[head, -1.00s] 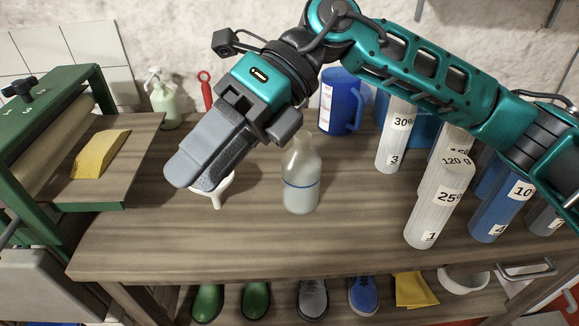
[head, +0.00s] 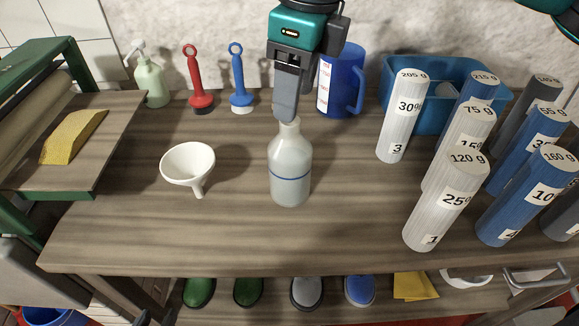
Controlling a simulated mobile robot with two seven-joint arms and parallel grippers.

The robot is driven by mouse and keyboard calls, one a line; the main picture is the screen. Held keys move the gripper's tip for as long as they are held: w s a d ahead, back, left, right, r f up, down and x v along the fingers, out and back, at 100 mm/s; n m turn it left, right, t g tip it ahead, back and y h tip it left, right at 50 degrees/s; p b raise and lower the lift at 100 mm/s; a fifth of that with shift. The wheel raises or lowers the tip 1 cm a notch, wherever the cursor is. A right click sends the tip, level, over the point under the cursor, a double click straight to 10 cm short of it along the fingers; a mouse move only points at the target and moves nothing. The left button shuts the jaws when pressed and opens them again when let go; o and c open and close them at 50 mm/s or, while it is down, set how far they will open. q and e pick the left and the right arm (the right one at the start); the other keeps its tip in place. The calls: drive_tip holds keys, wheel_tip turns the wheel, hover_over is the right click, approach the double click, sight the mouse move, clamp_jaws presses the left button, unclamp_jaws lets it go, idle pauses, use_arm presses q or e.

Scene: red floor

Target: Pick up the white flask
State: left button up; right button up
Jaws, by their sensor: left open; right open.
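The white flask (head: 290,172) is a translucent bottle with a blue line around it, standing upright near the middle of the wooden table. The gripper is open and holds nothing. I cannot tell whether it touches the flask.
A white funnel (head: 188,165) lies left of the flask. A blue jug (head: 342,85) stands behind it, with red (head: 199,85) and blue (head: 240,85) tools at back left. Several labelled cylinders (head: 440,205) crowd the right, before a blue bin (head: 432,112). Bare table lies in front.

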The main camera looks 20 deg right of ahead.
sight(290, 161)
drive_tip(key=shift+w+a+f, duration=0.15)
drive_tip(key=shift+f, duration=1.45)
drive_tip(key=shift+w+a+f, duration=0.1)
drive_tip(key=shift+a+f, duration=0.05)
drive_tip(key=shift+f, duration=1.4)
drive_tip(key=shift+c, duration=0.2)
clamp_jaws()
